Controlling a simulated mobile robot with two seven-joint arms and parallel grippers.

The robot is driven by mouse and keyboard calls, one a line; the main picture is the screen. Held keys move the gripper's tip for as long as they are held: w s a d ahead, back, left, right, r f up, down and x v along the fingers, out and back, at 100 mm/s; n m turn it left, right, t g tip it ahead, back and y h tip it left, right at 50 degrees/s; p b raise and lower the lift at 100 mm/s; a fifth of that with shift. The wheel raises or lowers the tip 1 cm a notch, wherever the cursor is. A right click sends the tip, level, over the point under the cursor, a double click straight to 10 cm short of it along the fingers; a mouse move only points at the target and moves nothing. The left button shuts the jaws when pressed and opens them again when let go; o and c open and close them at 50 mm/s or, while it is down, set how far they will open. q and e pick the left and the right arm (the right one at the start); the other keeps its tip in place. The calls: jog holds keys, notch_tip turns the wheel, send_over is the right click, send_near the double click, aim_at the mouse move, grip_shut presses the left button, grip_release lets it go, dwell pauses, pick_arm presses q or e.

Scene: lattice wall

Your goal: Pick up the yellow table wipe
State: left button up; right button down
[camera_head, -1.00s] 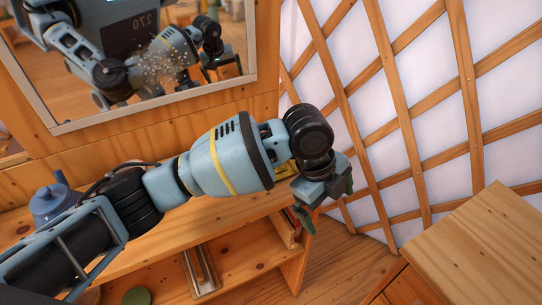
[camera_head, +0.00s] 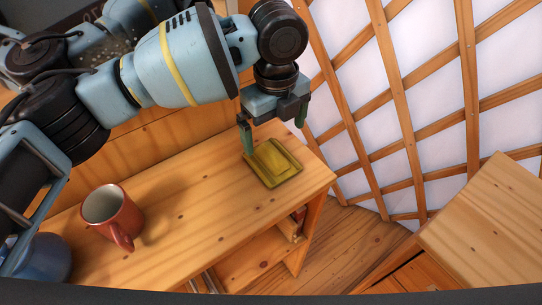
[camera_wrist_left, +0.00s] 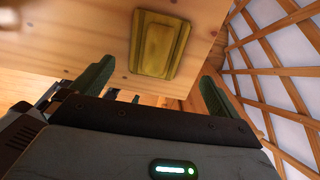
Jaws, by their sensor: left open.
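The yellow table wipe (camera_head: 272,163) lies flat, folded, on the wooden table near its right end. It also shows in the left wrist view (camera_wrist_left: 158,43), ahead of and between the green fingers. My left gripper (camera_head: 273,132) is above the wipe's far side, pointing down, with its green fingers apart and nothing between them. In the head view the left finger is close to the wipe's far left corner; whether it touches cannot be told. My right gripper is not in view.
A red mug (camera_head: 112,216) stands on the table (camera_head: 190,220) to the left, with a blue pot (camera_head: 45,258) beyond it at the lower left. The lattice wall (camera_head: 400,90) rises behind the table's right end. A wooden cabinet (camera_head: 485,225) stands at the right.

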aim_at(272, 150)
pick_arm(q)
jog(key=shift+f, duration=0.95)
jog(key=shift+w+a+f, duration=0.1)
jog(key=shift+f, duration=0.4)
jog(key=f, duration=0.3)
jog(key=shift+s+a+f, duration=0.2)
jog(key=shift+f, duration=0.45)
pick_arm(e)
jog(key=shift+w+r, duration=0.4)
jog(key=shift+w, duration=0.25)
pick_arm(q)
jog(key=c, duration=0.9)
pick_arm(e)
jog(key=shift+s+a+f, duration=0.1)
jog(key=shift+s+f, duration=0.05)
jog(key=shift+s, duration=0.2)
